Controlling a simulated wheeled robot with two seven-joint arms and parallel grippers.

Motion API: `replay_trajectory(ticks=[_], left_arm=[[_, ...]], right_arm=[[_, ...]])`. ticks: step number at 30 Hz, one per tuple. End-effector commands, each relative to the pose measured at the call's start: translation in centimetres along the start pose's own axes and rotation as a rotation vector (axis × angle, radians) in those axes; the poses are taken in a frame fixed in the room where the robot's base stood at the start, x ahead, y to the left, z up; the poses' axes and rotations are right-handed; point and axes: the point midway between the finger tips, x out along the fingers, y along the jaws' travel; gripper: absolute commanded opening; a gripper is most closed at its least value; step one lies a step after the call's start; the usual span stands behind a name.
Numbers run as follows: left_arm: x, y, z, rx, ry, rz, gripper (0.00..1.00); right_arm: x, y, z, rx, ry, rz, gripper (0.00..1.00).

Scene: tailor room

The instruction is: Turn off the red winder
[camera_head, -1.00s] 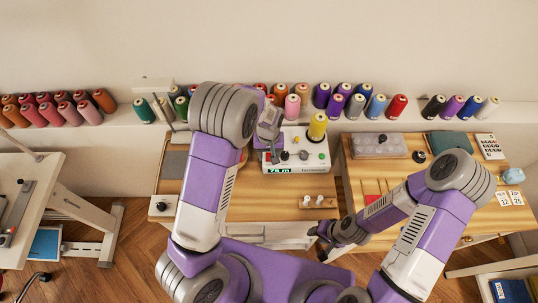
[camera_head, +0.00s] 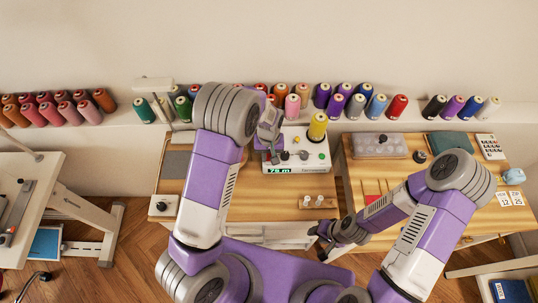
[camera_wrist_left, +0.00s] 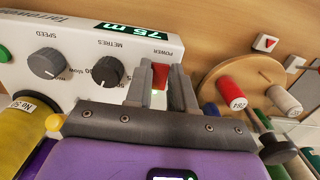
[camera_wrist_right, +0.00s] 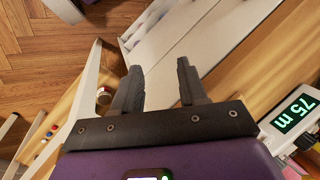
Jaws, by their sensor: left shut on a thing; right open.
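The white winder (camera_head: 312,165) stands on the middle wooden table, with a yellow cone on top and a green display (camera_wrist_left: 124,30) reading 75 m. Its red power switch (camera_wrist_left: 159,82) shows in the left wrist view, under the POWER label. My left gripper (camera_head: 273,155) is at the winder's left end. In the left wrist view its two fingers (camera_wrist_left: 161,72) stand either side of the red switch, closed in on it. The fingers partly cover the switch, so its on or off position is unclear. My right gripper (camera_wrist_right: 159,70) is open and empty, low in front of the table's edge.
Speed and metres knobs (camera_wrist_left: 107,71) sit beside the switch. A round wooden spool holder (camera_wrist_left: 245,82) is close by. Thread cones (camera_head: 355,106) line the shelf behind. Another table (camera_head: 440,180) is at right.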

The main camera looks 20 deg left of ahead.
Motion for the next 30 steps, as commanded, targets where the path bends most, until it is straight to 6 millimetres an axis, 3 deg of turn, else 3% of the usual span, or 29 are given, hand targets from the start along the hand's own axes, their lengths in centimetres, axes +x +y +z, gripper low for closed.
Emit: replay_trajectory(ticks=[11, 23, 24, 28, 30], left_arm=[[-0.19, -0.04, -0.69, -0.001, -0.208, 0.001, 0.00], [-0.26, 0.01, -0.70, 0.001, -0.233, 0.002, 0.00], [-0.26, 0.01, -0.70, 0.001, -0.233, 0.002, 0.28], [-0.26, 0.01, -0.70, 0.000, -0.232, 0.002, 0.48], [-0.25, 0.01, -0.69, 0.000, -0.232, 0.002, 0.49]], right_arm=[[-0.94, -0.35, 0.04, 0.000, 0.000, 0.000, 0.43], [-0.95, -0.36, 0.04, 0.000, 0.000, 0.000, 0.43], [-0.95, -0.36, 0.04, 0.000, 0.000, 0.000, 0.43], [-0.95, -0.36, 0.04, 0.000, 0.000, 0.000, 0.43], [-0.95, -0.36, 0.04, 0.000, 0.000, 0.000, 0.43]])
